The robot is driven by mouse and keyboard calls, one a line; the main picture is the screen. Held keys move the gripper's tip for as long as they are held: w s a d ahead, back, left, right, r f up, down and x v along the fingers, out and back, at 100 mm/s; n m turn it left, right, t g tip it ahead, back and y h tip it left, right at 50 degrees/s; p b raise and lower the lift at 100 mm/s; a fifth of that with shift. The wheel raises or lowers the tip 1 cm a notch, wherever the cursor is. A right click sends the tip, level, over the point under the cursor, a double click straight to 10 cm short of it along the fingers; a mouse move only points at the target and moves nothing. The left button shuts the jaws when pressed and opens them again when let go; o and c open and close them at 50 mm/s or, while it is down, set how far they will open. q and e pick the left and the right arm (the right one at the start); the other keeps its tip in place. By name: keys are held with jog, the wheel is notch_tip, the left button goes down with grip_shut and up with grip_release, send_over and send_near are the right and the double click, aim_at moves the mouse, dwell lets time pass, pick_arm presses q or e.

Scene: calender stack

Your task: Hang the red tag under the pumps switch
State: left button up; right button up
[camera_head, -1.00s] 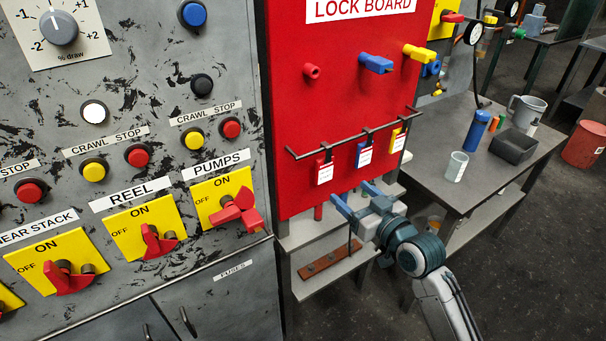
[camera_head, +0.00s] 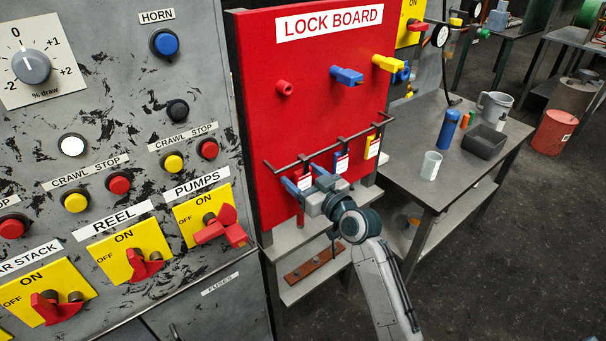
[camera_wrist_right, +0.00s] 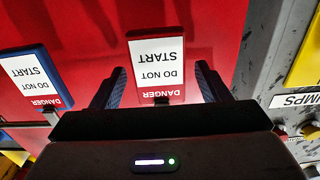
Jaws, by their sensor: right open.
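The red tag (camera_head: 304,182) with a white label hangs at the left end of the rail on the red lock board. My right gripper (camera_head: 306,177) is open in front of it. In the right wrist view the red tag (camera_wrist_right: 157,62) reads "Danger do not start", upside down, and lies between the two open fingers (camera_wrist_right: 161,76); I cannot tell whether they touch it. The pumps switch (camera_head: 222,227) is a red handle on a yellow plate, on the grey panel left of the board. My left gripper is not in view.
A blue tag (camera_head: 341,162) and a yellow tag (camera_head: 372,148) hang right of the red one. A shelf (camera_head: 318,268) lies below the board. A side table (camera_head: 405,170) with a cup and a blue cylinder stands to the right.

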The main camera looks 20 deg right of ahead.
jog(key=shift+w, duration=0.15)
jog(key=c, duration=1.1)
jog(key=shift+o, duration=0.2)
jog(key=shift+r, duration=0.1)
jog(key=shift+r, duration=0.2)
jog(key=shift+b+v, duration=1.8)
jog(key=shift+v, duration=7.3)
jog(key=s+a+f+m+h, duration=0.1)
jog(key=a+f+m+h, duration=0.1)
jog(key=f+h, duration=0.1)
jog(key=s+a+f+m+t+h, duration=0.1)
jog(key=s+a+f+m+h, duration=0.1)
jog(key=f, duration=0.4)
jog(key=shift+s+a+f+h, duration=0.15)
jog(key=shift+s+a+h, duration=0.1)
jog(key=shift+a+h, duration=0.35)
